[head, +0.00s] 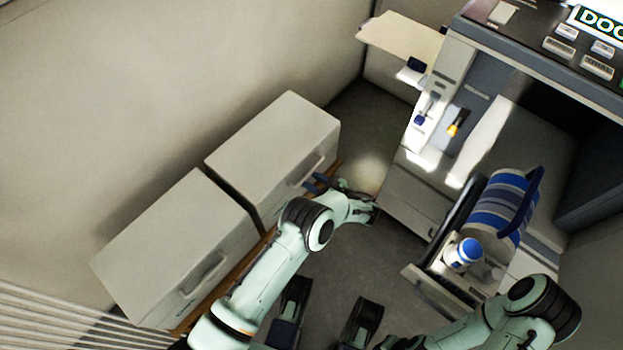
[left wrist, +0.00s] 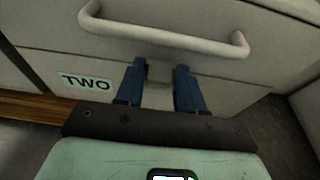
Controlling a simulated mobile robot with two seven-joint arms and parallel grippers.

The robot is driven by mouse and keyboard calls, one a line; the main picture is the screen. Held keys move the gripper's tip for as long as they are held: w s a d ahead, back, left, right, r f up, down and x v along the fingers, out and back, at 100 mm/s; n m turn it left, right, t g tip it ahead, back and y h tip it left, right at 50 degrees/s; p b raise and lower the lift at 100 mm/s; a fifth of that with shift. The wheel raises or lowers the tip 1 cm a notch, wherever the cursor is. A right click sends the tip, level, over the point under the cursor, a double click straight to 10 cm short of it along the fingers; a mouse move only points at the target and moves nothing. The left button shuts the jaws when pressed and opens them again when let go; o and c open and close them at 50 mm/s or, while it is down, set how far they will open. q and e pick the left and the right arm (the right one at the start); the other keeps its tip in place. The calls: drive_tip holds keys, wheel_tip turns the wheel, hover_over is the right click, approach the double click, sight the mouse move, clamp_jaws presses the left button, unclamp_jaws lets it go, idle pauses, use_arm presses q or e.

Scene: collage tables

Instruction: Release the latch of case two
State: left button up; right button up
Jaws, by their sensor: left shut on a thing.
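Case two (head: 275,145) is a pale grey box, the farther of two along the wall in the head view. In the left wrist view its front (left wrist: 200,62) shows a "TWO" label (left wrist: 86,81) and a curved handle (left wrist: 165,37). My left gripper (head: 318,183) is at this front, below the handle. Its blue fingers (left wrist: 160,72) stand a little apart, closed on the latch at the seam. The latch itself is hard to make out between the fingertips. My right arm shows at the lower right, but its gripper does not.
A similar grey case (head: 175,245) stands beside case two at the near left. At the right, a blue-striped container (head: 505,205) and a blue-lidded jar (head: 466,250) stand by a grey cabinet (head: 412,200). A wall is behind the cases. Some floor (head: 370,255) is clear between.

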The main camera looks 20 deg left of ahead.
use_arm(q)
drive_tip(key=shift+s+d+f+t+y, duration=0.2)
drive_tip(key=shift+d+f+t+y, duration=0.25)
drive_tip(key=shift+y, duration=0.55)
drive_tip(key=shift+s+d+f+t+y, duration=0.2)
drive_tip(key=shift+d+f+t+y, duration=0.25)
drive_tip(key=shift+y, duration=0.55)
drive_tip(key=o, duration=0.9)
drive_tip(key=shift+d, duration=0.1)
